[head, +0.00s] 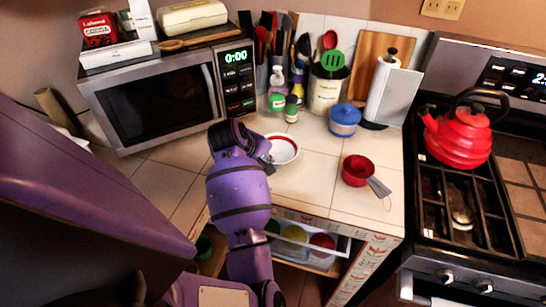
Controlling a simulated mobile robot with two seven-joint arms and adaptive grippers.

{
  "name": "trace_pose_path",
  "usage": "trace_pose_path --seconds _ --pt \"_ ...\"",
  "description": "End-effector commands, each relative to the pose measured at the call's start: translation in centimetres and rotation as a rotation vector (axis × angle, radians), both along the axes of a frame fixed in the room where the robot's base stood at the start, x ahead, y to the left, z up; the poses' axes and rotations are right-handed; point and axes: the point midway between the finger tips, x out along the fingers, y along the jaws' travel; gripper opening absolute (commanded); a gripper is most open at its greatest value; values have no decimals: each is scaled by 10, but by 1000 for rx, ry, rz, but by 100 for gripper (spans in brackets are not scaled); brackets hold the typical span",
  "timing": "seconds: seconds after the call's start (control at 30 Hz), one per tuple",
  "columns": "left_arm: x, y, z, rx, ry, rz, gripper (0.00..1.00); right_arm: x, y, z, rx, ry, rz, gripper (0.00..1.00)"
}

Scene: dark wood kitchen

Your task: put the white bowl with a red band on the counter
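The white bowl with a red band (285,149) is upright at the tiled counter (320,186), in front of the microwave's right end. I cannot tell whether it rests on the tiles or is held just above them. My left gripper (258,150) is at the bowl's left rim, touching or very close to it. Its wrist and my purple arm hide the fingers, so whether they are shut on the rim is unclear. My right gripper is not in view.
A red measuring cup (357,170) and a blue lidded pot (344,119) stand right of the bowl. A microwave (160,98) is behind left. An open drawer (310,245) with coloured items is below the counter. The stove (450,210) with a red kettle (459,138) is right.

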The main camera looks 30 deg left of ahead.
Motion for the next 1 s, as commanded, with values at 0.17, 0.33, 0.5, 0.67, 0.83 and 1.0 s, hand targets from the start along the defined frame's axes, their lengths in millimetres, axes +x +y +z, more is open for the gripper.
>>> trace_pose_path --seconds 0.17,0.33,0.5,0.67,0.83,1.0 --pt "-1 1 -1 1 3 1 0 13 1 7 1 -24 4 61" --pt "-1 1 -5 -1 4 2 5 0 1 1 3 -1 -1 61" --pt "-1 0 -5 -1 5 2 23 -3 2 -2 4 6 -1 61" --pt "-1 1 -5 -1 5 2 23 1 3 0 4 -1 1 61" --pt "-1 1 -2 0 4 1 23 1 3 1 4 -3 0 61" --pt "-11 3 15 3 3 3 23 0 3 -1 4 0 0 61"
